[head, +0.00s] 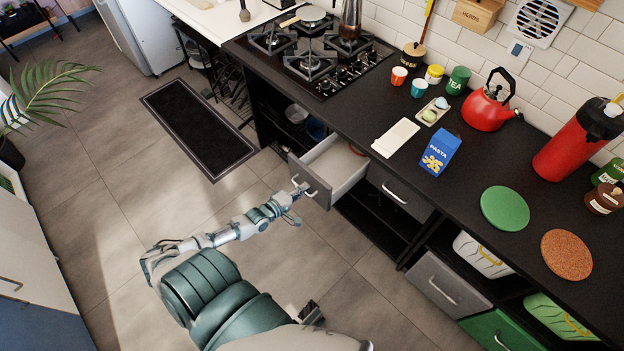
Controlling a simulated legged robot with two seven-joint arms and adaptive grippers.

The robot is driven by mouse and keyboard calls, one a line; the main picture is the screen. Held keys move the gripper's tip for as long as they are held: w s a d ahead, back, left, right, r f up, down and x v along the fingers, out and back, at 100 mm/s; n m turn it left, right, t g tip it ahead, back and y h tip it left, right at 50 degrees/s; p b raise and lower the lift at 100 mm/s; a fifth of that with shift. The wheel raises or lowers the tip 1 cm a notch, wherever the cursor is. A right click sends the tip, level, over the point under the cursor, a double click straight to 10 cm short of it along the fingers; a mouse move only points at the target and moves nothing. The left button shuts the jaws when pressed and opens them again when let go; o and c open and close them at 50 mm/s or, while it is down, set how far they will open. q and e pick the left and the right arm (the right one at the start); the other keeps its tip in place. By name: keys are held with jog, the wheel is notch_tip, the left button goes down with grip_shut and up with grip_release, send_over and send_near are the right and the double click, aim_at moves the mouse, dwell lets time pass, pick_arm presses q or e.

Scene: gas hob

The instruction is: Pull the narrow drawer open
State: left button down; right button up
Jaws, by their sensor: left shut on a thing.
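The narrow drawer (336,166) is grey-fronted with a pale inside, below the worktop and to the right of the hob. It stands pulled out from the cabinet, and its inside shows. My left gripper (297,190) is at its front, shut on the drawer handle (303,187). The fingertips are small in the view and partly cover the handle. My right gripper is not clearly in view.
The black worktop (460,150) carries a gas hob (312,58), a red kettle (487,107), a blue pasta box (440,152) and a red flask (572,143). Another closed drawer (400,193) sits right of the open one. The tiled floor in front is clear around a dark mat (198,127).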

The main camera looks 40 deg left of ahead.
pick_arm(q)
jog(key=shift+a+f+p+v, duration=0.1)
jog(key=shift+f+p+v, duration=0.1)
jog(key=shift+v, duration=0.6)
jog(key=shift+a+f+p+v, duration=0.1)
jog(key=shift+p+v, duration=0.15)
jog(key=shift+v, duration=0.55)
jog(key=shift+a+f+p+v, duration=0.1)
jog(key=shift+f+p+v, duration=0.1)
jog(key=shift+v, duration=0.6)
pick_arm(e)
jog(key=shift+s+f, duration=0.2)
jog(key=shift+f, duration=0.95)
jog(key=shift+s+f, duration=0.2)
jog(key=shift+f, duration=0.95)
pick_arm(q)
jog(key=c, duration=1.2)
grip_release()
jog(key=shift+a+f, duration=0.15)
pick_arm(e)
jog(key=shift+a+r, duration=0.1)
jog(key=shift+a, duration=0.15)
pick_arm(q)
jog(key=shift+s, duration=0.15)
jog(key=v, duration=1.1)
jog(key=shift+s, duration=0.4)
pick_arm(e)
jog(key=shift+d, duration=0.1)
jog(key=shift+d, duration=0.1)
